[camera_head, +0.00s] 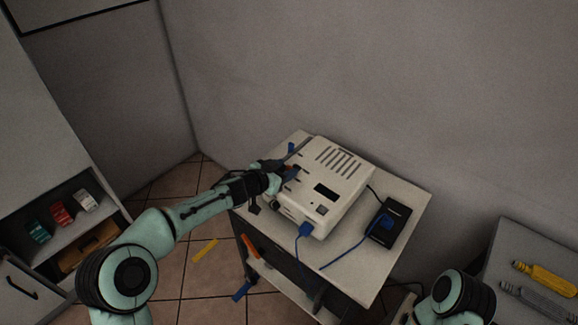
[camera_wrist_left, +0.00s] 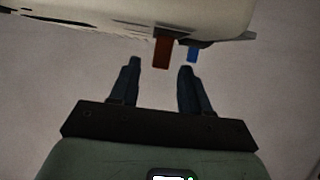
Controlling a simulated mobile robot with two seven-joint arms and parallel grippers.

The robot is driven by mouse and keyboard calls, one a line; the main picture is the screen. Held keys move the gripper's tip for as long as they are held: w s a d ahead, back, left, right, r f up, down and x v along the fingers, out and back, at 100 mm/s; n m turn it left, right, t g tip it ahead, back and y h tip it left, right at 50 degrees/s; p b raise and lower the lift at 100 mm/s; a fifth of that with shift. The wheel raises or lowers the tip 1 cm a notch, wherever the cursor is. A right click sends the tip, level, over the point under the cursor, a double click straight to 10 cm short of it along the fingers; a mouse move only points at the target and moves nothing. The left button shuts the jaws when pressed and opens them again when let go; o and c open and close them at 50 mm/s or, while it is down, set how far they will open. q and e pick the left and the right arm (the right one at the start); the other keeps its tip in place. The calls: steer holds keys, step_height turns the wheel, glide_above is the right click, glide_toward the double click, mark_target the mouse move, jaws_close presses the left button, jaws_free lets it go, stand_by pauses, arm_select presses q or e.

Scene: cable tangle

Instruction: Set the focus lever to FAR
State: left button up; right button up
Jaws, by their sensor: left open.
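A white projector-like device (camera_head: 322,185) with a vented top sits on a small table. My left gripper (camera_head: 288,171) is at its left side, partly hidden by its own wrist. In the left wrist view the jaws (camera_wrist_left: 160,67) are open and empty, just off the device's edge (camera_wrist_left: 100,22). A red-brown tab (camera_wrist_left: 162,53) sticks out from that edge, in line with the space between the fingertips. A blue tab (camera_wrist_left: 192,54) is just right of it. I cannot tell which tab is the focus lever, and no FAR marking is legible. My right gripper is not in view.
A blue plug (camera_head: 306,230) with a blue cable is at the device's front. A black box (camera_head: 389,222) with cables lies right of it on the table (camera_head: 408,195). A cabinet (camera_head: 70,225) stands left. Yellow and grey bottle-shaped items lie on a right-hand surface (camera_head: 510,240).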

mark_target(290, 166)
arm_select(q)
steer(key=shift+p+x, duration=0.35)
steer(key=shift+x, duration=1.15)
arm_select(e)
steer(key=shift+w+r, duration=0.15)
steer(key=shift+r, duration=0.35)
arm_select(q)
jaws_close()
steer(key=shift+w+d+r+p, duration=0.15)
steer(key=shift+r+p, duration=0.05)
steer(key=shift+p, duration=0.55)
steer(key=shift+w+d+f+p, duration=0.1)
steer(key=shift+w+d+p, duration=0.45)
steer(key=shift+w+p, duration=0.45)
steer(key=shift+w+d+f+p, duration=0.1)
steer(key=shift+d+f+p, duration=0.05)
steer(key=shift+f+p, duration=0.15)
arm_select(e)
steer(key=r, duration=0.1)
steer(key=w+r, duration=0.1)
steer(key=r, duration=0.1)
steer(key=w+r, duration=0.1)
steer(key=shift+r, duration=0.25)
arm_select(q)
jaws_free()
